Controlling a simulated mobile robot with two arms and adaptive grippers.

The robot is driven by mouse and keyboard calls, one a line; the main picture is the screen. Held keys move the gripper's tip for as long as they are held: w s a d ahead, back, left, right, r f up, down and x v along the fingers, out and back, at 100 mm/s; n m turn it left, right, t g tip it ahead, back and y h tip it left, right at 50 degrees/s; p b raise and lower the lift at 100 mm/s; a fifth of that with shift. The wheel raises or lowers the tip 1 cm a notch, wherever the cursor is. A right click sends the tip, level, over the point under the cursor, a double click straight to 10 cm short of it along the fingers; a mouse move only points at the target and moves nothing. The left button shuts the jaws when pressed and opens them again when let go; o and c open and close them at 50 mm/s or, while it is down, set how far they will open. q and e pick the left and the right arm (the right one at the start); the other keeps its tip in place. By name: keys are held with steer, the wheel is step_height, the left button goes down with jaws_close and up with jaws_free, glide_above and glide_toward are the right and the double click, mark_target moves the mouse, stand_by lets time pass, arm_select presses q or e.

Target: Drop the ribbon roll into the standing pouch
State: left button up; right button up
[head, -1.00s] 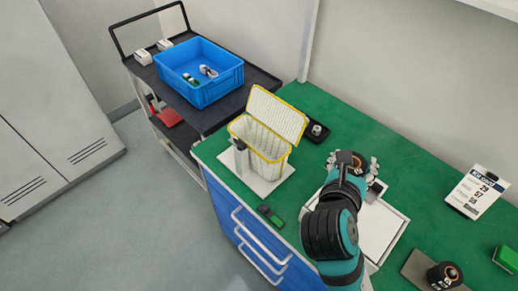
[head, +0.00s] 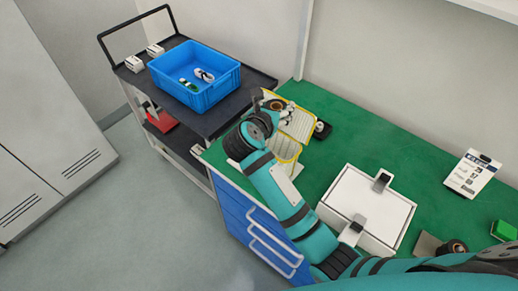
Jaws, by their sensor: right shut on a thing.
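The standing pouch (head: 287,151) is white with a yellow rim, on the green bench top. Its raised flap (head: 298,123) leans back behind the opening. My right arm crosses in front and hides much of the pouch body. My right gripper (head: 266,103) is above the pouch's back left side, at the height of the flap in the picture. It is shut on a small dark, brownish thing, apparently the ribbon roll (head: 273,104), mostly hidden by the gripper. I cannot tell whether it is over the opening. My left gripper is not in view.
A blue crate (head: 215,93) with small items stands on a black cart at the left. A white tray (head: 345,188) with black clips lies right of the pouch. A small black holder (head: 322,130) is beside the flap. A dark roll (head: 455,247) and a calendar card (head: 472,174) are farther right.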

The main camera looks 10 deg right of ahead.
arm_select(q)
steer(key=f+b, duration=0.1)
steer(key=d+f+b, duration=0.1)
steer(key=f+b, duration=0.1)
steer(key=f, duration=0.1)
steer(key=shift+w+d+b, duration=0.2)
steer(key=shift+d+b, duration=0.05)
steer(key=shift+b, duration=0.05)
arm_select(e)
step_height(320, 180, down, 6)
steer(key=shift+d+r, duration=0.1)
steer(key=shift+r, duration=0.05)
steer(key=o, duration=1.2)
steer(key=shift+o, duration=0.2)
steer(key=shift+s, duration=0.1)
steer(key=v, duration=0.7)
steer(key=shift+s, duration=0.2)
steer(key=shift+r, duration=0.1)
